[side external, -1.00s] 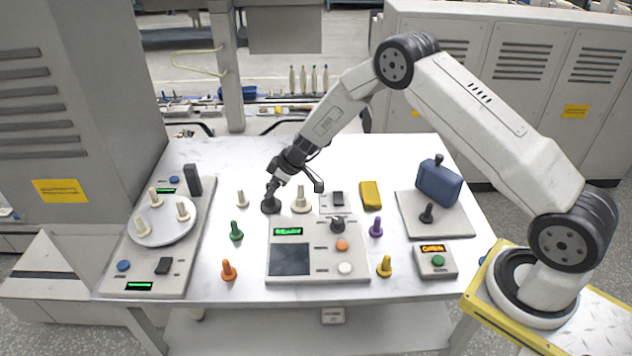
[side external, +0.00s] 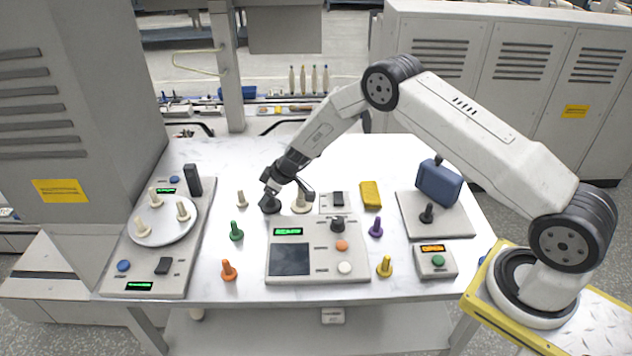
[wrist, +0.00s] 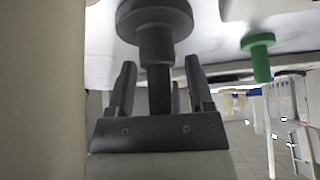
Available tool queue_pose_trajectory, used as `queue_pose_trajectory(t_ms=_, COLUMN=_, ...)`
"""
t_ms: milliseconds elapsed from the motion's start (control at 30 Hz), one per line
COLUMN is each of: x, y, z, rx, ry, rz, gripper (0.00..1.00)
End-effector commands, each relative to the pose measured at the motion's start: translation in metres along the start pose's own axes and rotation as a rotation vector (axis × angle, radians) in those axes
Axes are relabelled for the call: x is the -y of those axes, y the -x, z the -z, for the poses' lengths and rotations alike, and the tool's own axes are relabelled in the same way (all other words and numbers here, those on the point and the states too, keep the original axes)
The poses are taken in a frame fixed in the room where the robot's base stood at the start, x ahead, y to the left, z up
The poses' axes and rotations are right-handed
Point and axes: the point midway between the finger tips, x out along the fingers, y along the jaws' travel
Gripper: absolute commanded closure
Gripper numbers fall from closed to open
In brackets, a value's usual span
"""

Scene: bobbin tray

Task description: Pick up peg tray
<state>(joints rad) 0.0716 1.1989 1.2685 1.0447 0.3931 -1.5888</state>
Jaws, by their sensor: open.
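A round white tray (side external: 166,232) with cream pegs standing on it sits on the grey control panel at the left of the table. A black peg (side external: 270,206) with a wide base stands on the table left of centre; in the wrist view the dark peg (wrist: 156,18) appears inverted. My gripper (side external: 271,188) is at this black peg, well to the right of the tray. In the wrist view my gripper (wrist: 160,70) is open, with a finger on either side of the peg's stem. Contact with the stem cannot be told.
Cream pegs (side external: 242,199) stand either side of my gripper. A green peg (side external: 236,232) and an orange peg (side external: 228,270) stand between the left panel and the central console (side external: 318,272). A blue box (side external: 438,184) is at the right. Bare table lies behind my gripper.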

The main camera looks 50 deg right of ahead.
Motion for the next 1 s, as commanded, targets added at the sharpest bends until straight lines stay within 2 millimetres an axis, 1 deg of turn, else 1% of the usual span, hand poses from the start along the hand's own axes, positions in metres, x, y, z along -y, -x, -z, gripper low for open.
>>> queue_pose_trajectory(t_ms=33, x=0.000, y=0.000, z=0.000, rx=0.000, ry=0.000, rz=0.000, gripper=0.33)
queue_pose_trajectory(t_ms=67, x=0.000, y=0.000, z=0.000, rx=0.000, ry=0.000, rz=0.000, gripper=0.40)
queue_pose_trajectory(t_ms=100, x=0.000, y=0.000, z=0.000, rx=0.000, ry=0.000, rz=0.000, gripper=0.52)
queue_pose_trajectory(t_ms=167, x=0.000, y=0.000, z=0.000, rx=0.000, ry=0.000, rz=0.000, gripper=0.71)
queue_pose_trajectory(t_ms=200, x=0.000, y=0.000, z=0.000, rx=0.000, ry=0.000, rz=0.000, gripper=0.84)
queue_pose_trajectory(t_ms=233, x=0.000, y=0.000, z=0.000, rx=0.000, ry=0.000, rz=0.000, gripper=0.94)
queue_pose_trajectory(t_ms=267, x=0.000, y=0.000, z=0.000, rx=0.000, ry=0.000, rz=0.000, gripper=1.00)
queue_pose_trajectory(t_ms=733, x=0.000, y=0.003, z=0.002, rx=-0.001, ry=0.001, rz=0.000, gripper=1.00)
queue_pose_trajectory(t_ms=867, x=-0.001, y=0.009, z=0.007, rx=-0.002, ry=0.000, rz=-0.001, gripper=1.00)
queue_pose_trajectory(t_ms=1000, x=-0.001, y=0.021, z=0.014, rx=-0.003, ry=0.002, rz=-0.002, gripper=1.00)
